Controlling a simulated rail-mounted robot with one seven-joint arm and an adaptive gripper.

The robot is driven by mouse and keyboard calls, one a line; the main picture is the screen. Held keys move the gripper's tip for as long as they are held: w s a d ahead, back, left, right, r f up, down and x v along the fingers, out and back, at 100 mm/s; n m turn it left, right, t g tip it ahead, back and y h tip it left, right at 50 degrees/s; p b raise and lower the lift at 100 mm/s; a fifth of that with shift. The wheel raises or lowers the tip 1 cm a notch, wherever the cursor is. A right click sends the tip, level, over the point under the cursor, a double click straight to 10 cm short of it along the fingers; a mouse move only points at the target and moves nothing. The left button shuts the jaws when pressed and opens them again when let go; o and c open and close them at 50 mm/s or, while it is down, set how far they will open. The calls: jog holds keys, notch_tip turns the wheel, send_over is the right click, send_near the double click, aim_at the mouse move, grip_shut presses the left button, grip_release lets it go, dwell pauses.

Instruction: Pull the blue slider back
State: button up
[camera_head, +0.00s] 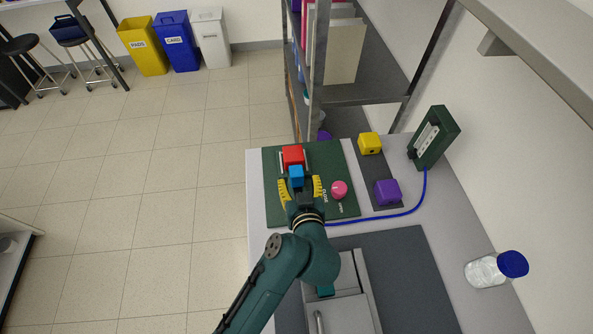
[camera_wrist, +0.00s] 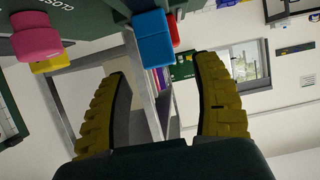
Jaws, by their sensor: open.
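The blue slider (camera_head: 296,175) is a small block on the dark green rig board (camera_head: 272,214), just in front of a red block (camera_head: 293,155). In the wrist view the blue slider (camera_wrist: 153,36) is at top centre, with the red block (camera_wrist: 173,28) beside it. My gripper (camera_head: 301,184) is open, its yellow ribbed fingers spread to the left and right near the slider. In the wrist view my gripper (camera_wrist: 160,72) is empty, and the slider shows above the gap, apart from both fingers. A pink knob (camera_head: 340,189) is on the board to the right.
A yellow block (camera_head: 370,143) and a purple block (camera_head: 387,192) are on a dark strip right of the board. A green box (camera_head: 434,138) with a blue cable (camera_head: 405,213) stands at the bench's right. A blue-capped bottle (camera_head: 497,269) is at lower right. Shelving posts rise behind.

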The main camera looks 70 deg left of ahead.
aim_at(298, 176)
jog(key=x, duration=0.5)
jog(key=shift+w+a+f, duration=0.1)
jog(key=shift+a, duration=0.2)
